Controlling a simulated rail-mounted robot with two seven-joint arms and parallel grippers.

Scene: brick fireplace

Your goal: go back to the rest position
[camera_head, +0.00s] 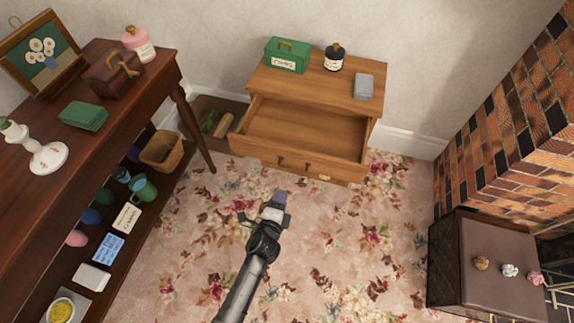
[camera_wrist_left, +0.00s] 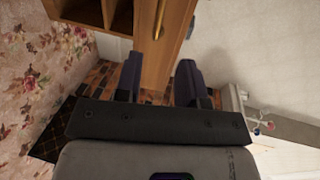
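My left gripper (camera_head: 277,199) hangs over the floral carpet in front of the wooden dresser (camera_head: 368,100), a short way from it in the picture. In the left wrist view its two dark fingers (camera_wrist_left: 160,66) stand apart, with nothing held between them. A wooden panel with a gold-coloured handle (camera_wrist_left: 159,20) shows beyond the fingers. The dresser's upper drawer (camera_head: 305,128) is pulled out and looks empty. My right gripper is not in view.
A green box (camera_head: 287,55), a dark bottle (camera_head: 334,58) and a grey box (camera_head: 364,86) stand on the dresser. A dark table (camera_head: 125,105) with several objects is at left. A dark cabinet (camera_head: 497,255) stands by the brick fireplace (camera_head: 510,125). The carpet (camera_head: 340,240) between is clear.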

